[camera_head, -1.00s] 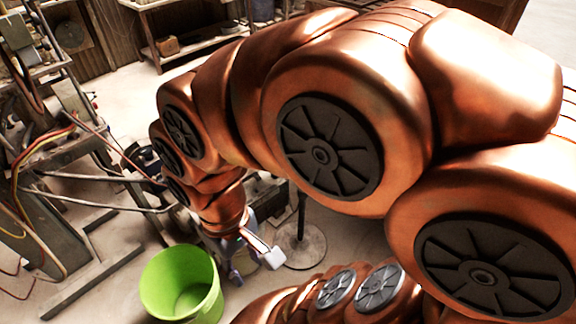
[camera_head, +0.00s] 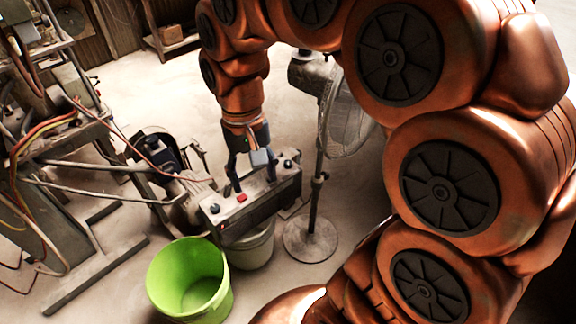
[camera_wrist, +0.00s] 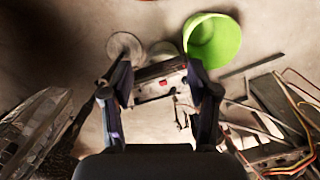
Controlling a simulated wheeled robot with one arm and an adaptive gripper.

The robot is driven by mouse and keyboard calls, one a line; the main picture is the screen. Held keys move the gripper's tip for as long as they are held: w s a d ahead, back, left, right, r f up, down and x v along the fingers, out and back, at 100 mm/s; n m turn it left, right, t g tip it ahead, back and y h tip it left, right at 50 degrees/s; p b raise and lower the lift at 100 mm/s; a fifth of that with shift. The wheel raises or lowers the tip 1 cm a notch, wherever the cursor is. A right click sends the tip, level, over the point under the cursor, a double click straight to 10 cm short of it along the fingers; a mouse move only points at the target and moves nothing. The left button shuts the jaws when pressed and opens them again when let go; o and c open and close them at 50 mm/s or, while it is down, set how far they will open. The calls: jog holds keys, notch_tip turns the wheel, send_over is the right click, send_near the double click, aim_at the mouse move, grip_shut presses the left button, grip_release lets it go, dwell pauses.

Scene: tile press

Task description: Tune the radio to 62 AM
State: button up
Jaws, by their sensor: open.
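No thing marked as a radio can be made out. A worn grey box (camera_head: 255,207) with dark knobs and a red button (camera_head: 242,197) stands at the centre of the head view. I cannot tell whether it is the radio, and no dial or lettering is readable. The box also shows in the wrist view (camera_wrist: 150,88), between my fingers. My gripper (camera_head: 252,181) is open and empty, pointing down over the box; its fingers (camera_wrist: 158,68) frame the box in the wrist view. Whether they touch it is unclear.
A green bucket (camera_head: 165,262) stands in front of the box, and a pale bucket (camera_head: 252,251) sits below it. A standing fan (camera_head: 347,118) with a round base (camera_head: 311,246) is to the right. Machinery with cables (camera_head: 50,130) fills the left. Bare floor (camera_head: 125,80) lies behind.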

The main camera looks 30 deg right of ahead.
jog(key=w+d+f+m+b, duration=0.2)
jog(key=w+f+m+b, duration=0.15)
jog(key=w, duration=1.05)
jog(key=m+h+b, duration=0.4)
jog(key=m+b, duration=1.2)
jog(key=m, duration=0.2)
send_near(288, 162)
jog(key=f, duration=0.1)
jog(key=shift+g, duration=0.3)
jog(key=shift+d+b+x, duration=0.1)
jog(key=shift+b+x, duration=0.3)
jog(key=shift+x, duration=1.65)
jog(key=shift+d+b+x, duration=0.15)
jog(key=shift+b+x, duration=0.2)
jog(key=shift+x, duration=1.7)
jog(key=shift+w, duration=0.1)
jog(key=shift+c, duration=0.3)
grip_shut()
jog(key=shift+n, duration=0.25)
jog(key=shift+b, duration=0.35)
